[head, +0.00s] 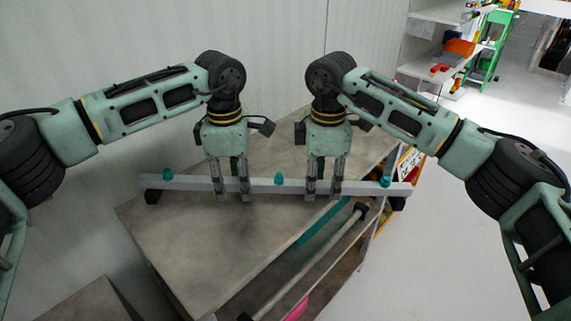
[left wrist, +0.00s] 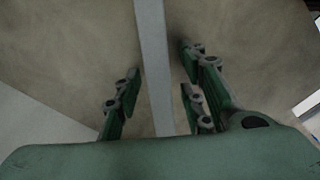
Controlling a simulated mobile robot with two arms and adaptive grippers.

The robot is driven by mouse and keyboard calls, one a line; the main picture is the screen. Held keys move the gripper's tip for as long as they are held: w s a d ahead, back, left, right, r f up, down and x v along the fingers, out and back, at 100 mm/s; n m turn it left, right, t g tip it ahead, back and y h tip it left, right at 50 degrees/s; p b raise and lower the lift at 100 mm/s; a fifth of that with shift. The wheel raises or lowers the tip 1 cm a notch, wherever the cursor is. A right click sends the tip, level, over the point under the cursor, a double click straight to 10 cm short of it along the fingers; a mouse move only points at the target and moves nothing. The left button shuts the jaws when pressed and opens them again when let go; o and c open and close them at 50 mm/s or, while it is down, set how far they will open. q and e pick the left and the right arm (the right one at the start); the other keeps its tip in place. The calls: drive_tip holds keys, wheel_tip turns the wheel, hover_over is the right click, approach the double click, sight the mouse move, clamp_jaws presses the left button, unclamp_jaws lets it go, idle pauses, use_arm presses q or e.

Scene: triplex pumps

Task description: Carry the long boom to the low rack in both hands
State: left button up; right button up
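The long boom (head: 262,187) is a pale grey bar lying crosswise over the grey-brown top of a bench (head: 185,245). It carries teal pegs and has a black block near each end. My left gripper (head: 231,190) points down over its left half. In the left wrist view the boom (left wrist: 153,70) runs between the spread fingers, with gaps on both sides. My right gripper (head: 323,188) straddles the right half in a similar pose, its fingers looking spread too. I cannot tell which piece is the low rack.
Below the bench's right edge, a lower shelf holds a long pole (head: 310,268), with a pink item (head: 297,309) below. A grey-brown surface (head: 85,305) shows at the bottom left. A white wall stands behind. Open floor (head: 450,260) lies right; stocked shelves and a green frame stand far right.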

use_arm(q)
wheel_tip(320, 180, up, 12)
use_arm(e)
wheel_tip(320, 180, up, 12)
idle(0.9)
